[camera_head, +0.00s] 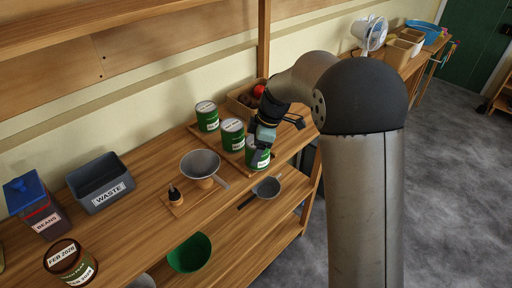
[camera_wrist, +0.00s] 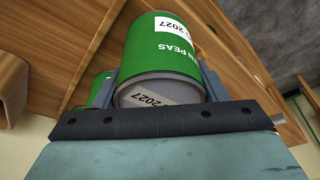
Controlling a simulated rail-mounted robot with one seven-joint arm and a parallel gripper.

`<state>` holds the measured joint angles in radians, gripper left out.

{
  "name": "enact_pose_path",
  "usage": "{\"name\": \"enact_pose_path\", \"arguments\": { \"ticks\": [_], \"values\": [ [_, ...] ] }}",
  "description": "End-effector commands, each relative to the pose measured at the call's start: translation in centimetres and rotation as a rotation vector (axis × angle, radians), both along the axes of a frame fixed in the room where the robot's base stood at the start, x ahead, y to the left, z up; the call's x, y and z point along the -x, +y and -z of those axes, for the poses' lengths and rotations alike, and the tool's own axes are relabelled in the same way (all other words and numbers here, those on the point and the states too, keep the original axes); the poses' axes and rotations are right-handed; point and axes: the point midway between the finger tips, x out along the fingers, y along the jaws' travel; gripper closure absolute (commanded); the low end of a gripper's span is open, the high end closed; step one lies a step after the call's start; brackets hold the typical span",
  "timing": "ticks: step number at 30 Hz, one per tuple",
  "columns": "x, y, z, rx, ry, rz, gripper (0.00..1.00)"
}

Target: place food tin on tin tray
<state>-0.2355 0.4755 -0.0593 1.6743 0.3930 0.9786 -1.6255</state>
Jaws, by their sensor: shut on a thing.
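A green food tin (camera_head: 257,155) with a white label is between the fingers of my gripper (camera_head: 263,140), at the right end of a row of green tins. In the wrist view the gripper (camera_wrist: 155,92) is shut around this tin (camera_wrist: 165,50), whose label reads "PEAS" and "2027". The tin tray (camera_head: 194,128) is a low wooden tray under the row. Two similar tins, one at the left (camera_head: 207,120) and one in the middle (camera_head: 232,138), stand upright on it. I cannot tell whether the held tin's base touches the tray.
A pan (camera_head: 267,187) is on the shelf below.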

Motion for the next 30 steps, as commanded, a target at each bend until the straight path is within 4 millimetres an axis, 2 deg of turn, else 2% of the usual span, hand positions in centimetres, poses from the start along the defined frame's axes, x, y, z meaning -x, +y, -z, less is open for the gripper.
{"name": "enact_pose_path", "arguments": {
  "ticks": [1, 2, 3, 4, 11, 16, 30],
  "values": [
    [0.0, 0.0, 0.3, -0.001, -0.002, 0.001, 0.71],
    [0.0, 0.0, 0.2, 0.0, 0.0, 0.0, 0.25],
    [0.0, 0.0, 0.1, 0.0, 0.0, 0.0, 0.14],
    [0.0, 0.0, 0.1, 0.0, 0.0, 0.0, 0.12],
    [0.0, 0.0, 0.1, 0.0, 0.0, 0.0, 0.12],
    [-0.1, -0.2, -0.8, -0.001, -0.002, 0.001, 0.12],
    [-0.1, -3.0, -9.6, -0.001, -0.003, 0.002, 0.12]
  ]
}}
